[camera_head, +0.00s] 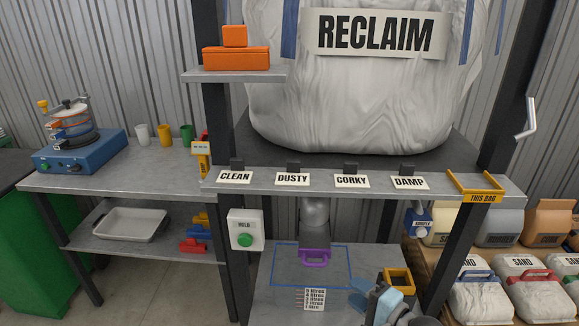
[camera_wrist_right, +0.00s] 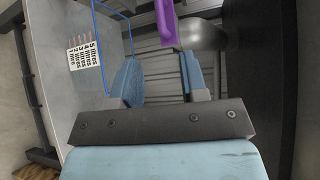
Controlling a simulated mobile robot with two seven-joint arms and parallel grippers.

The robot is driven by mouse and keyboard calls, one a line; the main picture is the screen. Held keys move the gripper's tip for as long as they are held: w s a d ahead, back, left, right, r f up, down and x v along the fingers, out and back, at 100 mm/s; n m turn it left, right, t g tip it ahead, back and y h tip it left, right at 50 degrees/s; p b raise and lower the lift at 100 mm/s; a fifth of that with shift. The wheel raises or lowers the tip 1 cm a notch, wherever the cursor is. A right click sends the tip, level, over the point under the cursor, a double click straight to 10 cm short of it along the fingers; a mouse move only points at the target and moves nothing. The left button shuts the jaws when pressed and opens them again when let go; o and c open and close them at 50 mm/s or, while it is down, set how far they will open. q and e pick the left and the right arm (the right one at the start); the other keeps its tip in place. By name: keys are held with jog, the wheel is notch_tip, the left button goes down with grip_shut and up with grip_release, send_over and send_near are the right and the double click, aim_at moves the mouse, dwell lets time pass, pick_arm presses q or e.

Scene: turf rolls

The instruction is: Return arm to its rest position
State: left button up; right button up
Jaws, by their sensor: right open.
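My right gripper (camera_head: 370,292) is low in the head view, at the front right of the lower shelf. Its blue fingers stand apart with nothing between them, and they also show in the right wrist view (camera_wrist_right: 160,78). A purple handle (camera_head: 315,260) is under the grey spout (camera_head: 314,212), to the left of and beyond the gripper. The handle also shows ahead of the fingers in the wrist view (camera_wrist_right: 166,22), apart from them. A clear blue-edged box (camera_head: 283,284) with a litre scale label (camera_head: 314,299) is beside it. My left gripper is out of view.
The big RECLAIM bag (camera_head: 350,100) hangs above the shelf with the CLEAN, DUSTY, CORKY and DAMP cards. A HOLD button box (camera_head: 245,230) is at the left post. A yellow-rimmed container (camera_head: 398,278) stands close to my right gripper. Sand bags (camera_head: 480,298) fill the right side.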

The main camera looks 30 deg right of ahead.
jog(key=s+a+f+n+g, duration=0.3)
jog(key=s+a+f+n, duration=0.2)
jog(key=a+f+n, duration=0.35)
jog(key=s+a+f+n+g, duration=0.3)
jog(key=s+a+f+n, duration=0.15)
jog(key=a+n, duration=0.6)
pick_arm(q)
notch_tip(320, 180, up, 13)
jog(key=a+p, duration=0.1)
jog(key=p, duration=1.4)
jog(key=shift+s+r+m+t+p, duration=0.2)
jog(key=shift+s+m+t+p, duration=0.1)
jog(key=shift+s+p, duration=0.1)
pick_arm(e)
notch_tip(320, 180, up, 13)
jog(key=d+t, duration=0.1)
jog(key=shift+s+d+r+n+h, duration=0.2)
jog(key=shift+d+n+h, duration=0.2)
